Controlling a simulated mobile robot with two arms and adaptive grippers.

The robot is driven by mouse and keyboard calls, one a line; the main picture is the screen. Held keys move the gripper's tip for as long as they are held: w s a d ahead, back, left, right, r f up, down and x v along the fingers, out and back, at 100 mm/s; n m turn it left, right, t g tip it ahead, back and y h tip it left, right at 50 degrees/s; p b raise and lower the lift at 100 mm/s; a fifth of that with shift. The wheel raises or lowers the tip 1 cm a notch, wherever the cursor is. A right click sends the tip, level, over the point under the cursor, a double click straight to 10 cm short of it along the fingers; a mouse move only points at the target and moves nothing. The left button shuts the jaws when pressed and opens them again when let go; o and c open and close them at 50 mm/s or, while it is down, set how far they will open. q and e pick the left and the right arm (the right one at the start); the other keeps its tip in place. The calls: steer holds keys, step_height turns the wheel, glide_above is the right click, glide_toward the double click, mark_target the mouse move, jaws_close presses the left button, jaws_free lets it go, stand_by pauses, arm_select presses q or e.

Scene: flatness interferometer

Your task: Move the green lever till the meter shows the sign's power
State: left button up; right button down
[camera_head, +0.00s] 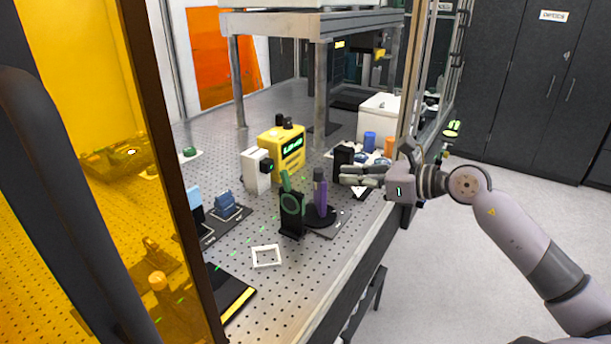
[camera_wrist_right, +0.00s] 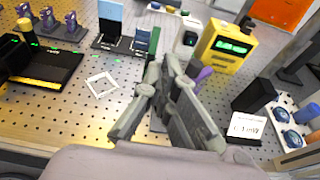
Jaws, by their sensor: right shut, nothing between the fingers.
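The green lever (camera_head: 286,182) rises from a black round mount (camera_head: 291,222) on the perforated table. It also shows in the right wrist view (camera_wrist_right: 153,42), partly behind my fingers. The yellow meter (camera_head: 282,165) stands behind it with a lit green display (camera_wrist_right: 233,47), whose digits I cannot read surely. A small white sign (camera_wrist_right: 245,127) with dark lettering stands at the right in the wrist view; its value is not clearly legible. My right gripper (camera_head: 347,174) is shut and empty, right of the lever and apart from it in the head view. My left gripper is not in view.
A purple post (camera_head: 320,193) on a round black base stands right beside the lever mount. A black box (camera_head: 343,161) is close to my right fingers. A white square frame (camera_head: 266,256) lies in front. An amber panel (camera_head: 90,120) and metal table posts bound the space.

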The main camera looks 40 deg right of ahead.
steer(key=p, duration=0.2)
glide_toward(286, 181)
steer(key=w+r, duration=0.1)
steer(key=p+x, duration=0.1)
steer(key=x, duration=0.3)
steer(key=d+p+x, duration=0.1)
steer(key=x, duration=0.1)
steer(key=shift+w+p, duration=0.3)
steer(key=shift+w+a+f, duration=0.1)
steer(key=shift+a, duration=0.05)
steer(key=shift+w, duration=0.1)
